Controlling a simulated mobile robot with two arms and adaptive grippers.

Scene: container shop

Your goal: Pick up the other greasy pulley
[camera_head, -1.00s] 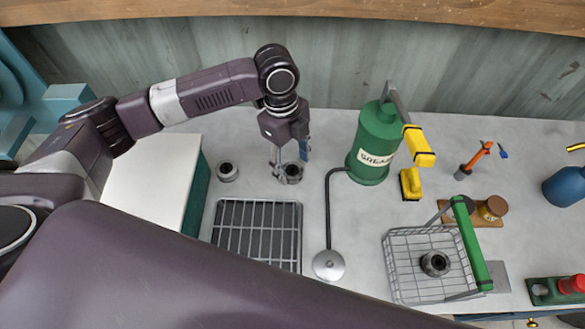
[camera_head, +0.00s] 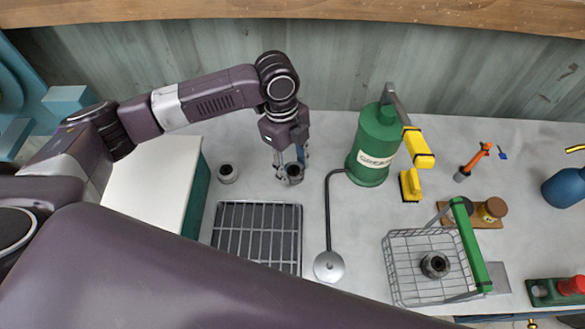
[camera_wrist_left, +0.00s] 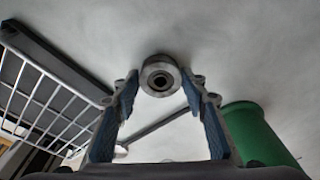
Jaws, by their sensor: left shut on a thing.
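My left gripper (camera_head: 291,170) is shut on a dark grey pulley (camera_head: 295,175), just behind the wire rack. In the left wrist view the round pulley (camera_wrist_left: 159,76) with its centre hole sits between the two blue-padded fingertips (camera_wrist_left: 165,85). Whether it is clear of the counter, I cannot tell. A second pulley (camera_head: 228,173) stands on the counter to the left of the gripper. A third pulley (camera_head: 435,265) lies in the wire basket (camera_head: 398,279) with a green handle bar. My right gripper is not in view.
A green grease can (camera_head: 374,145) stands right of the gripper, with a thin hose running to a round grey disc (camera_head: 328,266). A wire rack (camera_head: 257,204) lies in front. A yellow brush (camera_head: 410,186) is right of the can. A white-topped box (camera_head: 152,190) stands at left.

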